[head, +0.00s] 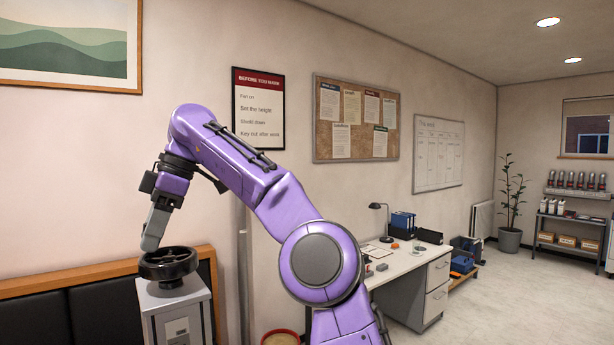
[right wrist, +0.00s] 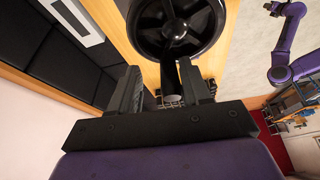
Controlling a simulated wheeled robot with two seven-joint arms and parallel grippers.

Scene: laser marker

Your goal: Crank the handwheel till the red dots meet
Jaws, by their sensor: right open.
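The black handwheel (head: 168,263) sits on top of a grey cabinet (head: 176,308) at the lower left of the head view. It also shows in the right wrist view (right wrist: 178,30), with its dark rim and spokes. My right gripper (head: 150,243) points down at the wheel's near-left rim. In the right wrist view my right gripper (right wrist: 158,78) has its two fingers apart. A dark upright piece, seemingly the crank handle (right wrist: 170,73), shows between them, with no clear contact. I cannot make out any red dots. My left gripper's fingers are not seen.
A black padded bench with a wooden frame (head: 96,272) stands behind the cabinet. A grey pole (head: 243,270) rises to its right. A desk (head: 410,272) with small items stands further right. A purple arm, seemingly my left (right wrist: 285,50), shows in the right wrist view.

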